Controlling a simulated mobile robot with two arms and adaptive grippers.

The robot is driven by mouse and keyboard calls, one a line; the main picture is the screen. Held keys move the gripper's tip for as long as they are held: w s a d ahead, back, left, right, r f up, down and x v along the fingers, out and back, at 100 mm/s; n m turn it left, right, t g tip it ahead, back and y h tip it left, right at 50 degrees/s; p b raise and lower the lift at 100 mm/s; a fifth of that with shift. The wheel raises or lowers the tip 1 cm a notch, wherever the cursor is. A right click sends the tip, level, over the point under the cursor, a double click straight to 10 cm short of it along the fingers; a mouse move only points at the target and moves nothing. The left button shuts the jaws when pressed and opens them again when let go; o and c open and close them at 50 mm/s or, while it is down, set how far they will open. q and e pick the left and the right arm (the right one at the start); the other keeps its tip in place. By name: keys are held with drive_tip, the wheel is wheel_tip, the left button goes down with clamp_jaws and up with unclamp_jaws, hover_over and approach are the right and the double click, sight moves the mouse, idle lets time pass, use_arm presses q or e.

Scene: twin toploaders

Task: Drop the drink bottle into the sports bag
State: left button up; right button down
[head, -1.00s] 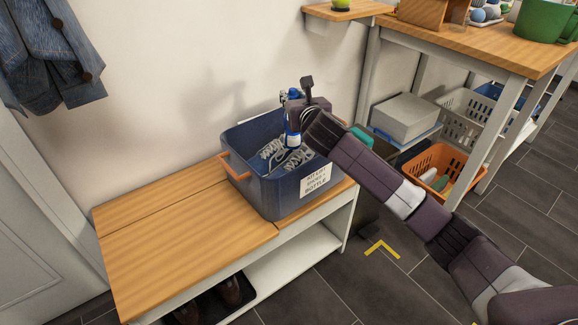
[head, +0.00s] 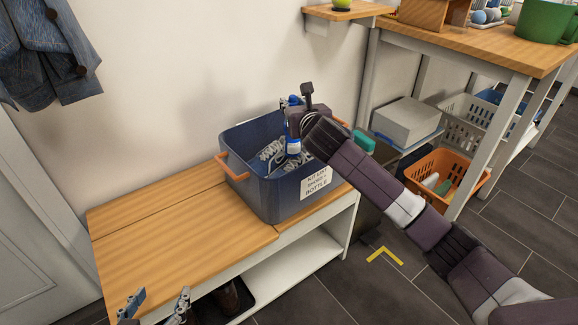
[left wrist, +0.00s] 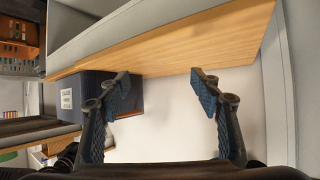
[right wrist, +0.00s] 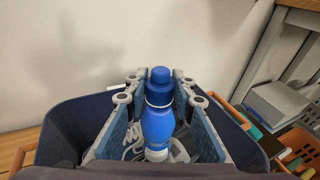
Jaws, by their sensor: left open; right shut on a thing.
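The sports bag (head: 262,190) is a dark blue open-topped bag with orange handles and a white label. It stands on the right part of the wooden bench. My right gripper (head: 293,122) is above its opening, shut on the blue drink bottle (head: 293,146). In the right wrist view the bottle (right wrist: 158,122) is upright between the fingers, its lower end over the bag's inside. A pair of grey laced shoes (head: 270,152) lies in the bag. My left gripper (head: 157,304) is open and empty at the bench's front left; the left wrist view shows its spread fingers (left wrist: 162,90).
The bench top (head: 170,235) left of the bag is clear. Dark shoes (head: 228,300) sit on its lower shelf. A table (head: 480,50) with an orange basket (head: 440,172) and a grey box (head: 406,118) below stands at the right. A denim jacket (head: 45,50) hangs at upper left.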

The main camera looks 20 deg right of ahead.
drive_tip(key=shift+f+b, duration=0.2)
drive_tip(key=shift+b, duration=0.2)
use_arm(q)
wheel_tip(320, 180, up, 5)
drive_tip(key=w+d+t+h, duration=0.1)
drive_tip(key=w+t, duration=0.1)
drive_tip(key=t, duration=0.1)
drive_tip(key=shift+w+d+r, duration=0.15)
drive_tip(key=shift+w+d, duration=0.05)
drive_tip(key=shift+w, duration=0.2)
use_arm(e)
drive_tip(key=c, duration=1.5)
unclamp_jaws()
drive_tip(key=shift+f, duration=0.1)
drive_tip(key=shift+c, duration=0.2)
drive_tip(key=shift+s, duration=0.15)
drive_tip(key=v, duration=1.1)
drive_tip(key=shift+s, duration=0.4)
